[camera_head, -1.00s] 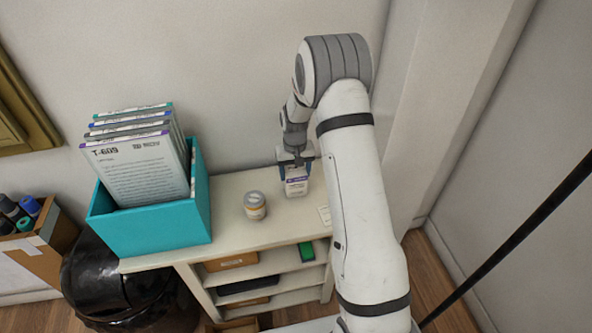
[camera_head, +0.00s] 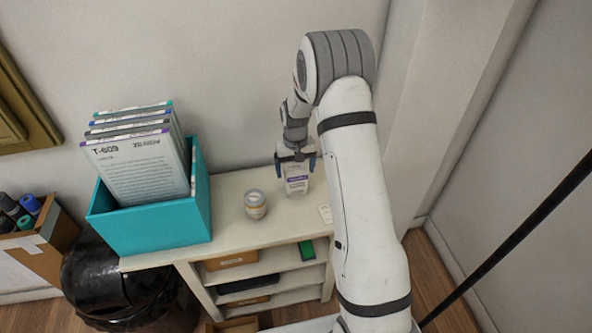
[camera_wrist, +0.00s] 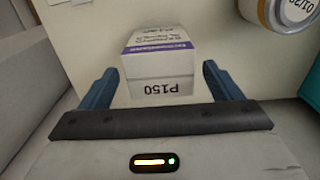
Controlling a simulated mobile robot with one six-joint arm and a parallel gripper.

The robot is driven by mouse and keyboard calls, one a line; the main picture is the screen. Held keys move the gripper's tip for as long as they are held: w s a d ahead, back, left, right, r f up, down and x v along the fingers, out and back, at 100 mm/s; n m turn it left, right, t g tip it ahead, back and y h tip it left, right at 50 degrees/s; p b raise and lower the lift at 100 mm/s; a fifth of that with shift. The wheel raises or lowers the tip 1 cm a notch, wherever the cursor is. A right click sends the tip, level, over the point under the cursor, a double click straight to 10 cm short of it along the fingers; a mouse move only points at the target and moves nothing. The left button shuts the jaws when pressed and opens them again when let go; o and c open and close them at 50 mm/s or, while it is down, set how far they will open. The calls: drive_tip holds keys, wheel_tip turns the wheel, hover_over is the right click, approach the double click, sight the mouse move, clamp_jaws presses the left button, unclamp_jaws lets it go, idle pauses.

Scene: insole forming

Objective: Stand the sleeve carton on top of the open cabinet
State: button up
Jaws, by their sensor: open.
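The sleeve carton (camera_head: 296,184), a small white box with a purple band, stands upright on the top of the open cabinet (camera_head: 233,190), toward its right end. In the wrist view the carton (camera_wrist: 160,70) shows its printed end marked P150. My gripper (camera_head: 296,158) is just above and behind the carton in the head view. In the wrist view its two blue fingers (camera_wrist: 156,85) are spread apart, with a gap on each side of the carton.
A teal file box (camera_head: 160,225) with several folders fills the left end. The wall is close behind.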

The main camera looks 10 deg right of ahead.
drive_tip(key=s+r+b, duration=0.1)
drive_tip(key=s+r, duration=0.3)
drive_tip(key=r, duration=0.5)
drive_tip(key=s+r, duration=0.3)
drive_tip(key=r, duration=0.6)
drive_tip(key=s+r+t, duration=0.1)
drive_tip(key=s+r, duration=0.1)
drive_tip(key=s, duration=1)
drive_tip(key=s+r+t, duration=0.1)
drive_tip(key=s+r, duration=0.2)
drive_tip(key=s, duration=1)
drive_tip(key=shift+a+t, duration=0.35)
drive_tip(key=shift+t, duration=0.05)
